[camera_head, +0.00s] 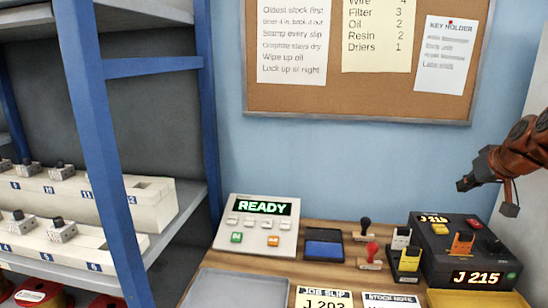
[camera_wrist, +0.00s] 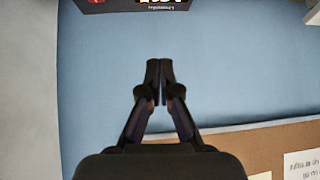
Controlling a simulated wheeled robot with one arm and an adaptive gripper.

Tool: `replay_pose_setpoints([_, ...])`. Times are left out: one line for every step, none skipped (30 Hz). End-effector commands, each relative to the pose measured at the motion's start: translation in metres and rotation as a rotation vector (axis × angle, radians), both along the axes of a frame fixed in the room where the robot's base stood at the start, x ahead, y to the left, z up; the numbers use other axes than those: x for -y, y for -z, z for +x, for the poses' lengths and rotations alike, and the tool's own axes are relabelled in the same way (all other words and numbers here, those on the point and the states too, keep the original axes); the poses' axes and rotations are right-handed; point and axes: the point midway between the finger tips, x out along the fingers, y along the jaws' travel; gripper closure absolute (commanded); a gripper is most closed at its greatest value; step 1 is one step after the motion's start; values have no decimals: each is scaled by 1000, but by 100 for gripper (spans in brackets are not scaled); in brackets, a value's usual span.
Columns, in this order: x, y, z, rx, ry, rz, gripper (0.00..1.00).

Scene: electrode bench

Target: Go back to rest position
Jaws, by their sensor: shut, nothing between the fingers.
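My gripper (camera_head: 464,184) is in the air at the right of the head view, above the black device and in front of the wall. In the wrist view its two dark fingers (camera_wrist: 159,72) meet at the tips with nothing between them. The reddish-brown arm behind it is cut off by the right edge of the head view.
Below my gripper stands a black device (camera_head: 437,250) reading J 215. A console (camera_head: 257,226) reading READY, stamps and a blue ink pad (camera_head: 323,249) share the wooden bench. A blue-framed shelf (camera_head: 105,150) is at left. A corkboard (camera_head: 357,112) hangs behind.

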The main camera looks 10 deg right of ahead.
Motion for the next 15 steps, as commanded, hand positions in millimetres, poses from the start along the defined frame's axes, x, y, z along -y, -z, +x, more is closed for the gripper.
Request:
replay_pose_setpoints([-27, -1, 1, -25, -35, 12, 100])
replay_pose_setpoints([-43, 0, 0, -40, -53, 20, 100])
replay_pose_setpoints([-63, 2, -1, -62, -75, 31, 100])
replay_pose_setpoints([-78, 5, -2, -81, -91, 38, 100])
replay_pose_setpoints([-94, 8, -5, -103, -108, 47, 100])
replay_pose_setpoints([-114, 12, -9, -129, -129, 54, 100])
replay_pose_setpoints([-128, 14, -13, -148, -142, 60, 100])
replay_pose_setpoints([-144, 17, -18, -170, -159, 67, 100])
replay_pose_setpoints([-162, 23, -25, -202, -176, 75, 100])
replay_pose_setpoints([-175, 26, -30, -224, -188, 78, 100])
replay_pose_setpoints([-188, 30, -37, -248, -200, 81, 100])
replay_pose_setpoints([-205, 35, -47, -281, -214, 87, 100])
replay_pose_setpoints([-216, 38, -54, -302, -225, 89, 100])
replay_pose_setpoints([-227, 42, -62, -325, -231, 91, 100])
replay_pose_setpoints([-241, 48, -73, -359, -242, 93, 100])
